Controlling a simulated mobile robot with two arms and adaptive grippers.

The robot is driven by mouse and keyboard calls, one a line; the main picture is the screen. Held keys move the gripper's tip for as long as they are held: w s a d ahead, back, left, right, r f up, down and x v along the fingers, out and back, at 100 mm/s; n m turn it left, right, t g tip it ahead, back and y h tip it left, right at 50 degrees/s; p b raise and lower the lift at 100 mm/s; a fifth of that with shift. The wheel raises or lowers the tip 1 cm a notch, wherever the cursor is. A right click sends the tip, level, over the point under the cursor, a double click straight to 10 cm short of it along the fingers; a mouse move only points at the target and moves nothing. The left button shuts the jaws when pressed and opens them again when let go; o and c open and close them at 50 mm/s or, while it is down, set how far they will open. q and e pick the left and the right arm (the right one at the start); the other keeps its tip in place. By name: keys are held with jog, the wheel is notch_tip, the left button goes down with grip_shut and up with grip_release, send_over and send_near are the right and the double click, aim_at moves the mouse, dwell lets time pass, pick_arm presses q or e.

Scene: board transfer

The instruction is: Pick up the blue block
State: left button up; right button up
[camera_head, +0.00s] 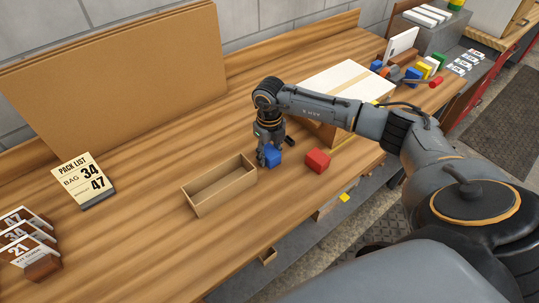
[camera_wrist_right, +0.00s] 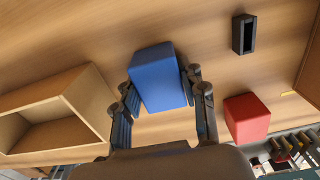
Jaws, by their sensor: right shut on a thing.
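The blue block (camera_head: 273,156) is at the right end of the open wooden tray in the head view. In the right wrist view the blue block (camera_wrist_right: 157,76) sits between the fingers of my right gripper (camera_wrist_right: 164,100), with a finger against each side. My right gripper (camera_head: 268,150) reaches down to it from above and is shut on it. Whether the block touches the table or is slightly raised, I cannot tell. My left gripper is not in view.
A red block (camera_head: 317,160) stands just right of the blue one. The open wooden tray (camera_head: 220,187) is close on the left. A cardboard box (camera_head: 345,82) stands behind my right arm. A small black holder (camera_wrist_right: 244,34) is near.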

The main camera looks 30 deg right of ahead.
aim_at(270, 152)
jog(key=shift+r, duration=0.1)
jog(key=shift+w+r+b, duration=0.1)
jog(key=shift+r+b, duration=0.35)
jog(key=shift+s+r+b, duration=0.15)
jog(key=shift+r+b, duration=0.15)
jog(key=shift+r, duration=0.35)
jog(key=shift+s+r+b, duration=0.15)
jog(key=shift+r+b, duration=0.15)
jog(key=shift+r, duration=0.3)
jog(key=s+a+r+b, duration=0.2)
jog(key=s+r+b, duration=0.2)
jog(key=s+r, duration=0.5)
jog(key=s, duration=0.4)
jog(key=shift+s+a+r, duration=0.15)
jog(key=shift+s+r, duration=0.1)
